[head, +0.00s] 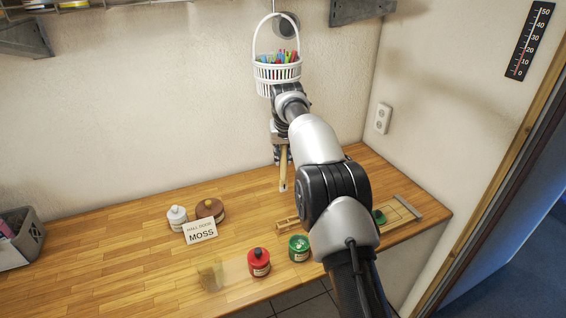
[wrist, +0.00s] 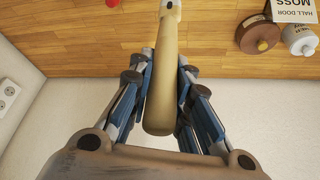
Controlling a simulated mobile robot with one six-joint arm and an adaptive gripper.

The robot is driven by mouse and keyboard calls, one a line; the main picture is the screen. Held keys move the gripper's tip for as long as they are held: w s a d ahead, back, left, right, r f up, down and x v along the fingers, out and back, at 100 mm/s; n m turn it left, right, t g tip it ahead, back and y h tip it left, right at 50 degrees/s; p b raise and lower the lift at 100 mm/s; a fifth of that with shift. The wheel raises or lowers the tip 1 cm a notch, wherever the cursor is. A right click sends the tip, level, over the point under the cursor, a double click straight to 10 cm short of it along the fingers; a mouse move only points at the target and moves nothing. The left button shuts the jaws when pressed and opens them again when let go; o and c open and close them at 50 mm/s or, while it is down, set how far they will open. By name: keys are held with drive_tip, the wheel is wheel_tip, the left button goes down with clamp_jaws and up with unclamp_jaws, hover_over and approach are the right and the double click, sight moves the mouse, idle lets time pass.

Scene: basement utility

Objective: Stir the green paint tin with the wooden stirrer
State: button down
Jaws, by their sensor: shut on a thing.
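My gripper (head: 281,158) is shut on the wooden stirrer (head: 284,172), which hangs down in the air above the back of the bench. In the wrist view the stirrer (wrist: 160,95) lies between the fingers (wrist: 158,105), its thick rounded end near the palm and a pale cap at the far end. The green paint tin (head: 299,248) stands on the bench, to the right and nearer the front than the stirrer, close beside my arm. Whether its top is open is too small to tell. The green tin does not show in the wrist view.
A red tin (head: 259,263) stands just left of the green one. A white tin (head: 177,218), a brown tin (head: 210,209) and a MOSS card (head: 201,231) stand farther left. A white pen basket (head: 277,72) hangs behind my arm. A grey bin (head: 20,250) is far left.

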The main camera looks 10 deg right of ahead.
drive_tip(key=shift+s+d+f, duration=0.25)
drive_tip(key=shift+s+d, duration=0.05)
drive_tip(key=shift+s, duration=0.1)
drive_tip(key=s+d+f+p, duration=0.25)
drive_tip(key=s+f, duration=0.35)
drive_tip(key=s, duration=0.6)
wheel_tip(320, 180, down, 10)
drive_tip(key=b, duration=0.6)
drive_tip(key=shift+w+d+r+b, duration=0.15)
drive_tip(key=shift+d+b, duration=0.15)
drive_tip(key=shift+d, duration=0.05)
